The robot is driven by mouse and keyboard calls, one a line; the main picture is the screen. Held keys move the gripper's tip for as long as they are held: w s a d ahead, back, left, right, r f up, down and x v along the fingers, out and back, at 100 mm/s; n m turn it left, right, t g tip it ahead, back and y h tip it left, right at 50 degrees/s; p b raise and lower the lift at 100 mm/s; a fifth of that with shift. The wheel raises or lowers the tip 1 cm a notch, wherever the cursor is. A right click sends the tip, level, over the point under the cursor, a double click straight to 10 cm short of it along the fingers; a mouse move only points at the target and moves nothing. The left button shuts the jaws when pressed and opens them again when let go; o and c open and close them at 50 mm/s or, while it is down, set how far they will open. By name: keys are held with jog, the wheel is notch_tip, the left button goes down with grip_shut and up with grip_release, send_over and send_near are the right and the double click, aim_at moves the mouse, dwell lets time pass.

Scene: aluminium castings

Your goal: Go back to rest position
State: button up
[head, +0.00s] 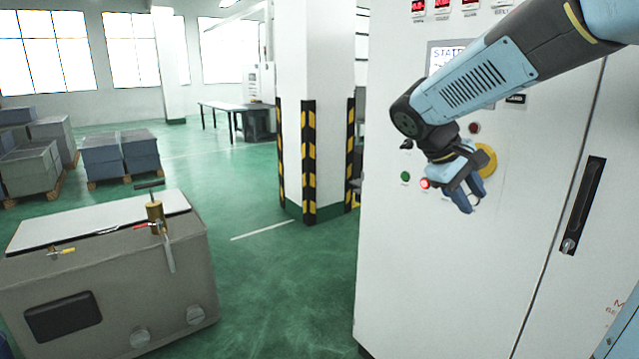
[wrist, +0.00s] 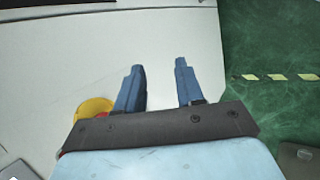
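My gripper (head: 472,196) hangs at the end of my blue and grey arm, in front of the white control cabinet (head: 450,290) on the right of the head view. Its fingers point down and a little right. In the wrist view my gripper (wrist: 158,84) shows two blue fingers apart with nothing between them. A yellow round part with a red centre (wrist: 92,108) lies left of the fingers in the wrist view. In the head view the yellow part (head: 487,160) is partly hidden behind my gripper.
The cabinet has a green button (head: 405,176), a red button (head: 425,183) and a black door handle (head: 583,205). A grey machine box (head: 110,285) with a brass valve stands at left. A striped pillar (head: 315,100) stands behind. Green floor between them is clear.

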jog(key=s+a+f+m+t+y, duration=0.1)
jog(key=s+a+m+t+y, duration=0.1)
jog(key=s, duration=0.6)
jog(key=s+a+m+t+y, duration=0.2)
jog(key=s+a+m+y, duration=0.1)
jog(key=s, duration=0.5)
jog(key=shift+a+f+t+y, duration=0.35)
jog(key=shift+a+y, duration=0.1)
jog(key=shift+y, duration=0.75)
